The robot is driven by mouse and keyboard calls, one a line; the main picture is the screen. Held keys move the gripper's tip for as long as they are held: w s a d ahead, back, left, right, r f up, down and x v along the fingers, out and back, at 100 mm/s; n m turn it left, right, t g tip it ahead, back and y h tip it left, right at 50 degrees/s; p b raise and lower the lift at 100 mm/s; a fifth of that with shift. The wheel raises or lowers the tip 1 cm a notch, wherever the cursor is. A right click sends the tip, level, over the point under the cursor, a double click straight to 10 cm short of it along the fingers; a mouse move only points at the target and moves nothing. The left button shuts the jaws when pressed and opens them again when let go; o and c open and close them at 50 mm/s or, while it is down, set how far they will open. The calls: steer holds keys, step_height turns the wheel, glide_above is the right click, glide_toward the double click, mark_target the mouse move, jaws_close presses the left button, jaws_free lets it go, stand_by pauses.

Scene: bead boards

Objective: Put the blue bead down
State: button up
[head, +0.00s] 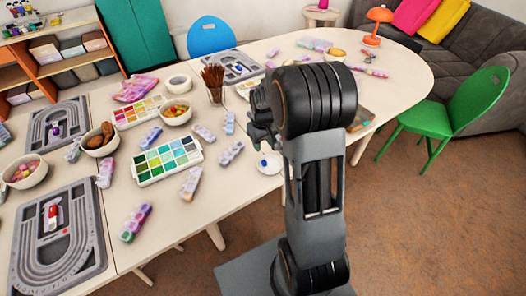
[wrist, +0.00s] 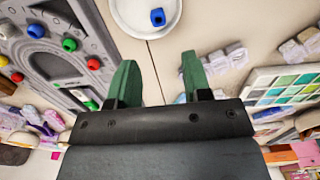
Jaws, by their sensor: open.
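The blue bead (wrist: 157,17) rests on a round white dish (wrist: 126,16) at the top of the wrist view. In the head view the bead (head: 263,163) shows small on the same dish (head: 272,168), left of my arm. My gripper (wrist: 158,72) is open with its two green-tipped fingers apart and nothing between them. The bead lies beyond the fingertips, roughly in line with the gap, and is not touched. In the head view my gripper is mostly hidden behind my dark wrist.
A grey bead board (wrist: 85,35) with several coloured beads lies left of the dish in the wrist view. A palette of green paints (head: 137,170) and several small bead packs lie left of the dish in the head view. A brush cup (head: 215,95) stands behind.

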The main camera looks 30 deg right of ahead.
steer(key=s+a+r+t, duration=0.1)
steer(key=s+a+r, duration=0.4)
steer(key=s, duration=0.3)
steer(key=s+a+r+m+t, duration=0.1)
steer(key=s+a+r+t, duration=0.1)
steer(key=s+a+r, duration=0.2)
steer(key=s+r, duration=0.3)
steer(key=s, duration=0.1)
steer(key=shift+a, duration=0.4)
